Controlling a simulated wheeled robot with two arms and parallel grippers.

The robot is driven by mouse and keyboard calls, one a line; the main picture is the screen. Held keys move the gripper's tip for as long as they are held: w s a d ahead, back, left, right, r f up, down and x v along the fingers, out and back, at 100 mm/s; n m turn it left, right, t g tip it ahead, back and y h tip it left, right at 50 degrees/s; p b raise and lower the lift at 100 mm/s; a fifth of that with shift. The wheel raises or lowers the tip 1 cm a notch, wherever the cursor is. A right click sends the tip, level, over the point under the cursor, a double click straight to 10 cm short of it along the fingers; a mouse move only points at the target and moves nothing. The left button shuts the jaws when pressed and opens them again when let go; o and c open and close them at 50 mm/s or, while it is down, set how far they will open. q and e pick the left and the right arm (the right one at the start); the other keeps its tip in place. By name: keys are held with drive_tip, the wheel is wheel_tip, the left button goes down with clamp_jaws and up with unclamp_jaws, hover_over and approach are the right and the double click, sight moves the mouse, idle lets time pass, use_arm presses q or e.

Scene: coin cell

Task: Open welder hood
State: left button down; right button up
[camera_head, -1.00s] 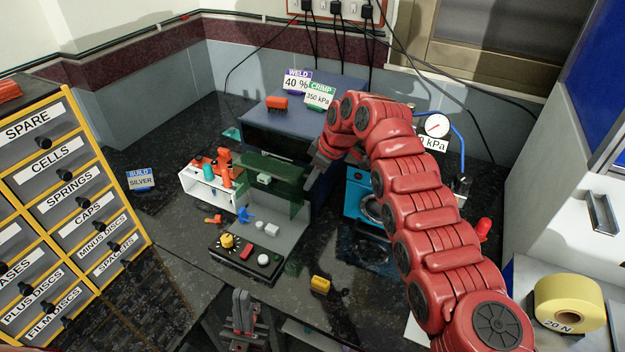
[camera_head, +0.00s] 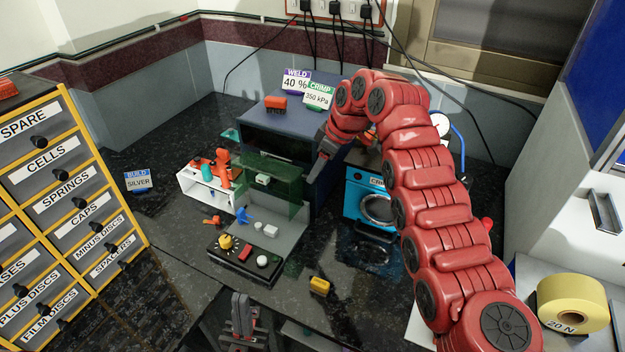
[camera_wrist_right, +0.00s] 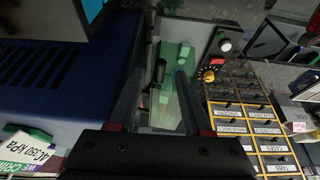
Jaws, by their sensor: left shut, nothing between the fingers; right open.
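The welder (camera_head: 325,112) is a blue-grey box on the dark bench, with a see-through green hood (camera_head: 285,184) on its front. The hood hangs over the grey welder base. My right gripper (camera_head: 313,176) is at the hood's right side, pointing down, with its fingers partly seen. In the right wrist view, its two fingers (camera_wrist_right: 160,95) are spread, with the green hood (camera_wrist_right: 178,52) and a dark bar, perhaps a handle, seen between them. I cannot tell whether the fingers touch the hood. My left gripper (camera_head: 240,315) is shut and empty at the front, below the welder.
A control panel with knobs (camera_head: 240,257) sits before the welder. A white tool holder (camera_head: 205,190) is at its left and the blue crimper (camera_head: 368,200) at its right. A yellow block (camera_head: 319,286) lies in front. Labelled drawers (camera_head: 85,205) stand left.

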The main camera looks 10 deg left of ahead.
drive_tip(key=v, duration=1.2)
drive_tip(key=shift+d+r, duration=0.15)
drive_tip(key=shift+r, duration=0.2)
